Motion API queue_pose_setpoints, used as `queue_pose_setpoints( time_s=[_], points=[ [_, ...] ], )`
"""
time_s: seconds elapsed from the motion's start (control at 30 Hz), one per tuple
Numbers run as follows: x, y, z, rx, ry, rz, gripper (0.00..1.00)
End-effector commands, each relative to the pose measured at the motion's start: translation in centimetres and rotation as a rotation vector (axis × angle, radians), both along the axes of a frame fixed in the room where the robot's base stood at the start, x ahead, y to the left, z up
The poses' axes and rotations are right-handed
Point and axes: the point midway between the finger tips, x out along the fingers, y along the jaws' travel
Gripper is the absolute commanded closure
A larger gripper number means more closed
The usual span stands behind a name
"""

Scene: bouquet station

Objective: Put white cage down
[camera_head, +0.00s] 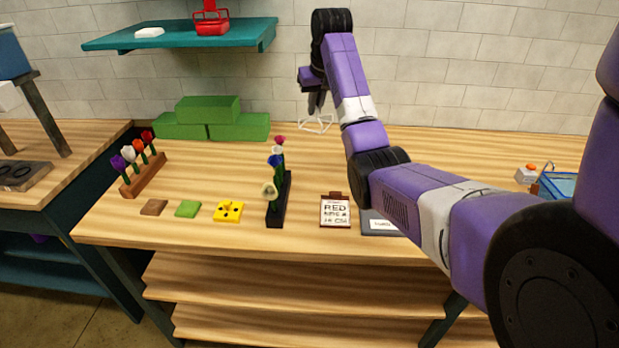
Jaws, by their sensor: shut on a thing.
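The white cage (316,123) is a small open wire frame near the back of the wooden table (420,147). My gripper (314,110) points down from above and is shut on the top of the cage. The cage's lower edge is at or just above the table top; I cannot tell whether it touches. The fingertips are small and dark, so the exact grip is hard to see.
Green blocks (210,118) stand at the back left. A black rack with flowers (278,190), a yellow tile (228,211), a green tile (188,208) and a clipboard (335,211) are nearer the front. A teal shelf (180,36) hangs above left. Table around the cage is clear.

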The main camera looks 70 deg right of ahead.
Motion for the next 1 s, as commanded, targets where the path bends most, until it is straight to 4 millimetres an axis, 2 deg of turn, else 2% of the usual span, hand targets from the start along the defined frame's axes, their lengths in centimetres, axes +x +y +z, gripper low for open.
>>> queue_pose_setpoints(
  time_s=[0.5,0.6,0.87,1.0],
  points=[
    [-0.2,0.1,-11.7,0.003,0.002,-0.001,1.0],
    [-0.2,0.1,-13.5,0.004,0.002,-0.002,1.0],
    [-0.1,0.1,-15.8,0.003,0.002,-0.001,1.0],
    [-0.1,0.1,-17.8,0.002,0.002,-0.001,1.0]
  ],
)
